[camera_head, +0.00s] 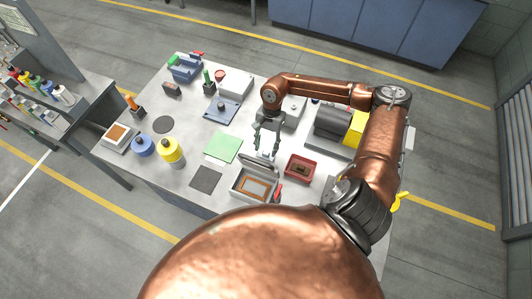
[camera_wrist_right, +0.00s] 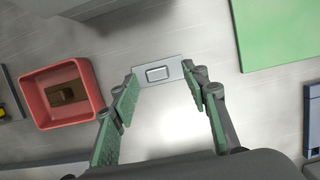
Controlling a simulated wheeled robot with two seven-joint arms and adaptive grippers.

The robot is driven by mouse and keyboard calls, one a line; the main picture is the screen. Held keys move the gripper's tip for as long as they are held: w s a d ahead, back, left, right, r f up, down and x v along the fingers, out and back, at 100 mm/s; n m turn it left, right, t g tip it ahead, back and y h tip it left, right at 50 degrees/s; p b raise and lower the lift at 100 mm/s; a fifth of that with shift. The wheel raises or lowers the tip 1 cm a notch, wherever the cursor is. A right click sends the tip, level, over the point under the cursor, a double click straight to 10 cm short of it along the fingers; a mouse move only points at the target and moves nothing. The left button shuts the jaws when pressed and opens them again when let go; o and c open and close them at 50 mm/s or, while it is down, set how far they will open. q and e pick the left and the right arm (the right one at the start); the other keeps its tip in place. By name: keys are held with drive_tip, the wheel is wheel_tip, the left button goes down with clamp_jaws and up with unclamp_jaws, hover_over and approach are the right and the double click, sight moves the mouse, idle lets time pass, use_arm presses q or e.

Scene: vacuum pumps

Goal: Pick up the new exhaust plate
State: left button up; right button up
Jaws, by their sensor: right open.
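A small light-grey metal plate with a raised rectangular block in its middle, seemingly the new exhaust plate (camera_wrist_right: 158,73), lies on the workbench in the right wrist view. My right gripper (camera_wrist_right: 159,82) is open, with its green-padded fingers to the left and right of the plate's ends. The fingers look close to the ends; I cannot tell whether they touch. In the head view my right gripper (camera_head: 267,150) points down over the middle of the bench and largely hides the plate. My left gripper is not in view.
A red tray (camera_head: 301,168) with a brown block stands right of the gripper. An open grey case (camera_head: 237,192) is in front. A green mat (camera_head: 222,147) lies to the left. A dark pump with a yellow part (camera_head: 334,123) stands at right. Yellow (camera_head: 170,151) and blue containers stand left.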

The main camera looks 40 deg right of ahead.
drive_tip(key=shift+x, duration=0.85)
drive_tip(key=shift+s, duration=0.15)
drive_tip(key=c, duration=1.1)
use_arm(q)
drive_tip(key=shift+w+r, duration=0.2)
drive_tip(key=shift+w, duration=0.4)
use_arm(e)
drive_tip(key=shift+d, duration=0.1)
clamp_jaws()
